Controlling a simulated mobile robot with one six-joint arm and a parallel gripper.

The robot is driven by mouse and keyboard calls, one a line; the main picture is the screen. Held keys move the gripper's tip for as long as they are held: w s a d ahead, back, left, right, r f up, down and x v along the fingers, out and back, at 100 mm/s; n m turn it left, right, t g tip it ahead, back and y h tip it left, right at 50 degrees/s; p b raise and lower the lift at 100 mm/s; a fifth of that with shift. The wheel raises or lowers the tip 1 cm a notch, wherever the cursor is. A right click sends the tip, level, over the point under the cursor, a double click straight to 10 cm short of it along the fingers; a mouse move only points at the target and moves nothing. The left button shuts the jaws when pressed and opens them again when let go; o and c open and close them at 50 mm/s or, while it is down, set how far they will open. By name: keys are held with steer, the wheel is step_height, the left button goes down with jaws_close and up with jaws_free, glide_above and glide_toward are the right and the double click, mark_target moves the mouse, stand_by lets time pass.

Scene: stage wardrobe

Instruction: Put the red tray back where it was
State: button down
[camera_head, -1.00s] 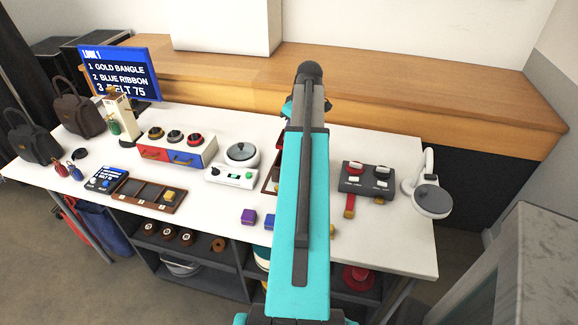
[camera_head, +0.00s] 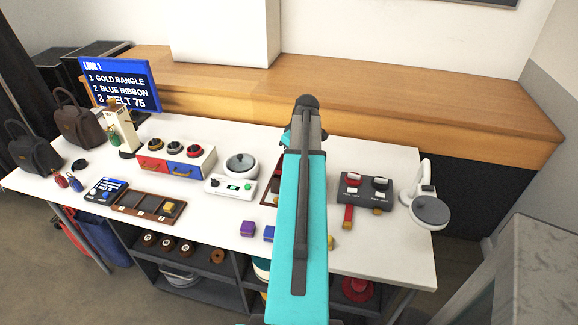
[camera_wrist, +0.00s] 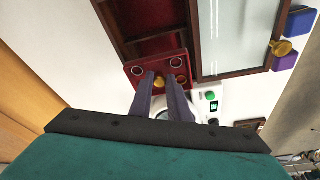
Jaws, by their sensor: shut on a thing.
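The red tray (camera_wrist: 142,71) has a dark wooden rim and red lining, with rings and a gold piece at its near end in the wrist view. My gripper (camera_wrist: 160,78) is shut at that end, with a gold knob-like part between the fingertips. Beside the tray is a dark-framed glass-lidded case (camera_wrist: 236,38) with a gold knob. In the head view my arm covers most of the tray and my gripper; only a dark edge (camera_head: 269,190) shows left of the arm. I cannot tell whether the tray touches the table.
A white dial device (camera_head: 240,166) stands left of my arm. A grey switch box (camera_head: 363,190) and a round-headed lamp (camera_head: 430,211) stand to the right. Purple (camera_head: 248,228) and blue (camera_head: 269,233) boxes sit at the table's front edge. The right front of the white table (camera_head: 385,255) is clear.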

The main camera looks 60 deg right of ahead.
stand_by(0.3)
steer(key=shift+f+p, duration=0.4)
steer(key=shift+f, duration=1.45)
steer(key=shift+f+b, duration=0.3)
steer(key=shift+f, duration=0.25)
steer(key=c, duration=1.7)
jaws_free()
steer(key=shift+o, duration=0.2)
steer(key=shift+r, duration=0.1)
steer(key=shift+r+p, duration=0.35)
steer(key=shift+r, duration=0.1)
steer(key=b+v, duration=0.2)
steer(key=v, duration=1)
